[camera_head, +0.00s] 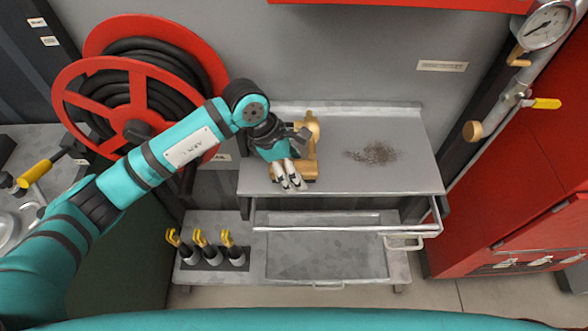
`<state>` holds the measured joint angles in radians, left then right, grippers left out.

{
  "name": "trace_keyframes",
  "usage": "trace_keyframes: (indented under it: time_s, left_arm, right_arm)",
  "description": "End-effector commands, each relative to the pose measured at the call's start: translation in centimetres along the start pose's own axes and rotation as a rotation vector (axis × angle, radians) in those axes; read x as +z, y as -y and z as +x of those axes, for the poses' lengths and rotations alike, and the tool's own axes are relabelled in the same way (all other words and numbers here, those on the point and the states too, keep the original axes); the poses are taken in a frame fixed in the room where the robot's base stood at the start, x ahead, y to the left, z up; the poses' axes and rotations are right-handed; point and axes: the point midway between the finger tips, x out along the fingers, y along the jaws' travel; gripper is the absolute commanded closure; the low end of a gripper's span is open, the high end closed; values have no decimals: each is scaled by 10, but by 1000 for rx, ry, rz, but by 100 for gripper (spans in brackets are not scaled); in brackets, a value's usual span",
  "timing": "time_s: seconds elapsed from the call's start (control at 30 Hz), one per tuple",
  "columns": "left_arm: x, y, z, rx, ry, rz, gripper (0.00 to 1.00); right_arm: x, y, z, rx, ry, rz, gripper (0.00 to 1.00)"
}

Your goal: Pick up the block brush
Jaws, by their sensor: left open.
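The block brush (311,140), tan and wooden-looking, stands on the grey metal work surface (415,180) against the wall, left of its middle. My left gripper (288,184) is at the brush's left and near side, with its pale fingertips pointing down toward the surface's front edge. It is open. The gripper and wrist cover part of the brush, and I cannot tell whether the fingers touch it. My right gripper is not in view.
A patch of dark debris (375,153) lies right of the brush. A red hose reel (140,80) stands at left behind my arm. Several yellow-handled items (204,245) stand lower left. A red cabinet (520,190) bounds the right.

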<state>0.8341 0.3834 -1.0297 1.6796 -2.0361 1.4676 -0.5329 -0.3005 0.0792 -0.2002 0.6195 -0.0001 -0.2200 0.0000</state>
Motion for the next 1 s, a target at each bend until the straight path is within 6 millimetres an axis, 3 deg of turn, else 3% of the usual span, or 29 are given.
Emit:
trace_keyframes:
  time_s: [0.77,1.0]
  left_arm:
    - [-1,0,3,0,0,0,31]
    - [-2,0,3,0,0,0,61]
  right_arm:
    - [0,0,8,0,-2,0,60]
    - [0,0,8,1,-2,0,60]
